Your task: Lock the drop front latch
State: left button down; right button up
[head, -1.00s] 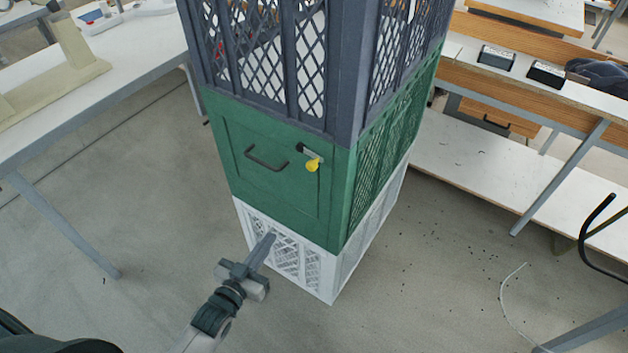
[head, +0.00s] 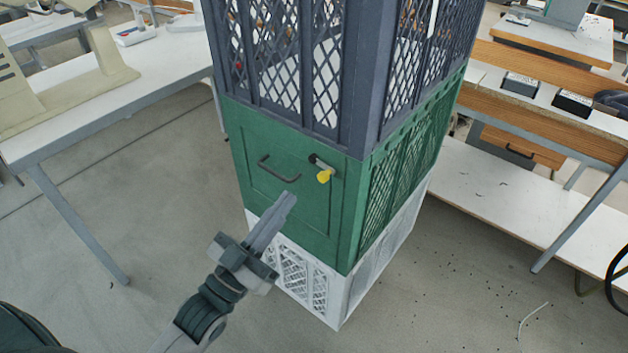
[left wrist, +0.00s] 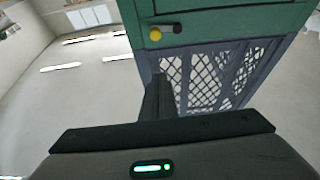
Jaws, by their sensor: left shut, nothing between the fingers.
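The drop front latch (head: 322,169) is a short dark lever with a yellow knob, at the upper right of the green drop front (head: 285,205). It slants down to the right. The latch also shows in the left wrist view (left wrist: 156,33), near the top, beyond my fingertips. My left gripper (head: 288,197) is shut and empty, below and left of the latch and in front of the lower part of the green front. A gap to the latch shows in the left wrist view, where my fingers (left wrist: 158,88) point toward it. My right gripper is not in view.
A dark handle (head: 278,169) sticks out left of the latch. A dark mesh crate (head: 355,90) is stacked above the green one and a white crate (head: 345,300) below. A white table (head: 110,110) stands left and a bench (head: 500,205) right. Floor between is clear.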

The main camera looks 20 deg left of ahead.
pick_arm(q)
jog(key=shift+w, duration=0.1)
